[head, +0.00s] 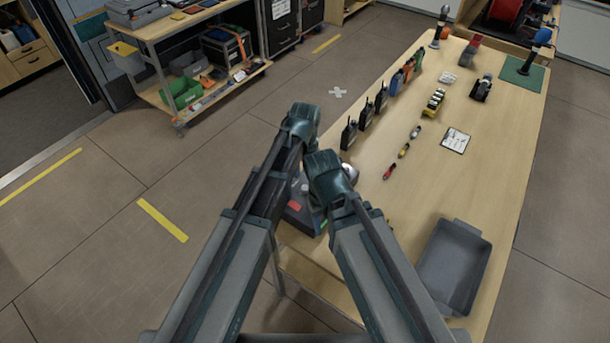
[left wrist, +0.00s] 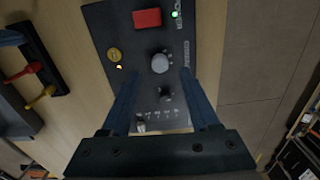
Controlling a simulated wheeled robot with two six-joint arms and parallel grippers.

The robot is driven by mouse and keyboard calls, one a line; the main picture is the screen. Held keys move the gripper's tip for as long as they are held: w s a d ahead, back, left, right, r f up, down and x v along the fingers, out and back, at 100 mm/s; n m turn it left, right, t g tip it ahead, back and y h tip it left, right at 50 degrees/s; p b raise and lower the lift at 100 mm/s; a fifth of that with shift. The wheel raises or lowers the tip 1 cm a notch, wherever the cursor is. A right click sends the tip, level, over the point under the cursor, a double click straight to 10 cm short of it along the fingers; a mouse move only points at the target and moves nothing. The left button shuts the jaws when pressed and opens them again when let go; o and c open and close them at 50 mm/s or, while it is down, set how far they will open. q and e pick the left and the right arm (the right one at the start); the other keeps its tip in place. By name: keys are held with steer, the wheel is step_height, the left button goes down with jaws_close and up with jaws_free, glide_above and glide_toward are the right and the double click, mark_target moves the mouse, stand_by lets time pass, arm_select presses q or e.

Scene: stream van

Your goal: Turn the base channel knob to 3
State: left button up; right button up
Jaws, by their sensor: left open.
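The base unit is a dark box with a red patch (head: 295,206) at the near left end of the table, partly covered by my arms in the head view. In the left wrist view its panel (left wrist: 212,22) shows a large round grey knob (left wrist: 160,63) and a smaller dark knob (left wrist: 165,96) below it. Small marks lie near the lower knob; I cannot read the numbers or settings. My left gripper (left wrist: 159,80) is open, its blue fingers spread either side of the knobs, with nothing between them gripped. My right gripper's fingers do not show.
The panel also has a red block (left wrist: 147,18), a green light (left wrist: 175,14) and a yellow button (left wrist: 113,54). Several radios (head: 365,115) stand along the table's left edge. A grey tray (head: 480,240) lies at the near right.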

mark_target(304, 189)
arm_select(q)
step_height(304, 189, up, 10)
steer(key=p, duration=0.8)
steer(key=shift+f, duration=0.25)
steer(key=s+a+f+n+b, duration=0.1)
steer(key=s+a+n, duration=0.1)
steer(key=s, duration=0.6)
steer(key=s+a+f+n+y+b, duration=0.1)
steer(key=s+a, duration=0.3)
steer(key=s, duration=0.4)
steer(key=shift+s+a+f+n+b, duration=0.15)
steer(key=shift+s+f+n+b, duration=0.05)
steer(key=shift+f+n+b, duration=0.25)
